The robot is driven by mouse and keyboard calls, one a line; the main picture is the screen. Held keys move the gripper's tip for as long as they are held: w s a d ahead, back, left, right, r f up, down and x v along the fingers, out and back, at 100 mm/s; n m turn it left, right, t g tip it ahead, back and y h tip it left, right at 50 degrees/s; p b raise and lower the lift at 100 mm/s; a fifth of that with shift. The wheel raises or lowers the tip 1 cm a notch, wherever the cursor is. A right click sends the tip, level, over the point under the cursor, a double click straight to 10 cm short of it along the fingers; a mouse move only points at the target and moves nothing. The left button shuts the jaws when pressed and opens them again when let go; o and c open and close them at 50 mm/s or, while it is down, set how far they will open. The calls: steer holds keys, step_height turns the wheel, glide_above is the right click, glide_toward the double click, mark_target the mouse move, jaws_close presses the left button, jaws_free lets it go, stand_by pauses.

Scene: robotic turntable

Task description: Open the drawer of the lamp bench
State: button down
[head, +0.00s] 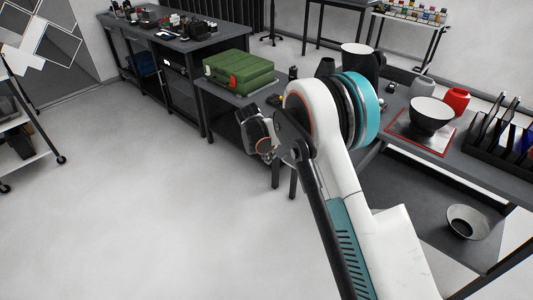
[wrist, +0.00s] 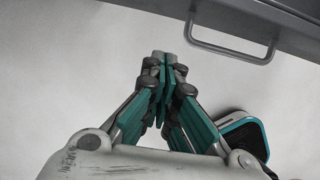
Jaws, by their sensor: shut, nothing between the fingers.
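In the wrist view a grey drawer front (wrist: 290,28) fills the top right corner. Its metal bar handle (wrist: 232,53) sticks out toward me. My gripper (wrist: 165,62) is shut and empty. In the picture its tips lie left of the handle and slightly lower, apart from it, over pale floor. In the head view my arm reaches toward the grey bench (head: 228,93) with the green case; the fingers and the drawer handle are hidden there. No lamp is clearly visible, so I cannot tell for certain which bench is the lamp bench.
A green case (head: 238,72) lies on the bench. A longer dark bench (head: 168,40) stands behind it to the left. On the right, a table holds a dark bowl (head: 431,114), a red pot (head: 456,99) and a black rack (head: 497,140). The floor (head: 130,210) at left is clear.

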mark_target(277, 153)
steer(key=shift+w+d+f+b, duration=0.35)
steer(key=shift+w+d, duration=0.15)
steer(key=shift+w, duration=0.15)
steer(key=shift+w+d+f+b, duration=0.3)
steer(key=shift+w+d, duration=0.15)
steer(key=shift+w, duration=0.15)
steer(key=shift+w+d+f+b, duration=0.25)
steer(key=shift+w+d+f, duration=0.1)
steer(key=shift+w+d, duration=0.25)
steer(key=shift+a, duration=0.1)
steer(key=w+d, duration=0.4)
steer(key=w, duration=0.1)
steer(key=shift+w+d, duration=0.15)
steer(key=shift+w, duration=0.2)
